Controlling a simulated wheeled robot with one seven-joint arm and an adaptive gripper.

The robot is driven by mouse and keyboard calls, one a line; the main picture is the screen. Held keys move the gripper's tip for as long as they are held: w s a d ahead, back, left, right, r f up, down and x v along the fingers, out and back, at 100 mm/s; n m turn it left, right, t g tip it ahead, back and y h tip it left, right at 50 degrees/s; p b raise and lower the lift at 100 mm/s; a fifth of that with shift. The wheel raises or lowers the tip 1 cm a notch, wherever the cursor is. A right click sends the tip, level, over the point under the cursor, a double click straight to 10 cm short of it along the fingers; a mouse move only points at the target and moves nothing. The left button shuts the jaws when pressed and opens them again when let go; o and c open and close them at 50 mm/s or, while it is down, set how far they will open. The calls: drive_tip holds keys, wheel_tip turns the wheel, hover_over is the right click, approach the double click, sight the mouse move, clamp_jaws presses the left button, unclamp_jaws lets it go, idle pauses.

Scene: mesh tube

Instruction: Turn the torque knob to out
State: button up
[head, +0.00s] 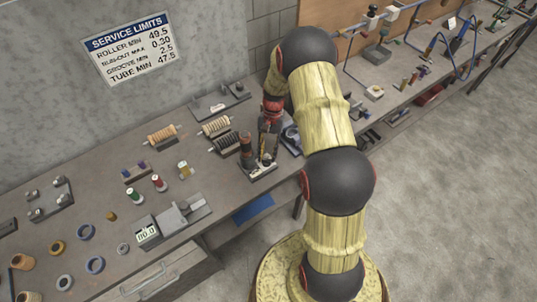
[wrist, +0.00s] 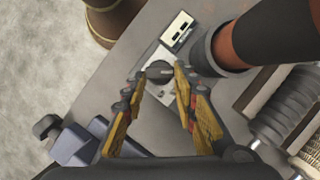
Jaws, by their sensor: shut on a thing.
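The torque knob (wrist: 159,69) is a dark round knob on a light metal plate in the wrist view. My gripper (wrist: 158,78) has its yellow fingers on either side of it and is shut on it. A white label (wrist: 178,31) with dark marks lies just beyond the knob; I cannot read which setting the knob points to. In the head view my gripper (head: 268,150) reaches down to a small bench device (head: 262,173), and the knob is hidden there.
A dark post with an orange-red part (wrist: 245,48) stands close right of the knob. A ribbed roller (wrist: 288,110) lies farther right, and a blue-grey block (wrist: 75,145) is at lower left. The bench (head: 215,175) holds spools (head: 160,134), rings and a gauge (head: 148,233) to the left.

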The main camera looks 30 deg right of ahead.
drive_tip(key=shift+w+a+n+g+h, duration=0.1)
drive_tip(key=shift+n+g+h, duration=0.15)
drive_tip(key=shift+n, duration=0.65)
drive_tip(key=shift+w+a+n+g+h, duration=0.15)
drive_tip(key=shift+n+h, duration=0.1)
drive_tip(key=shift+n, duration=0.65)
drive_tip(key=o, duration=1.1)
drive_tip(key=shift+o, duration=0.3)
drive_tip(key=shift+s, duration=0.1)
drive_tip(key=v, duration=0.8)
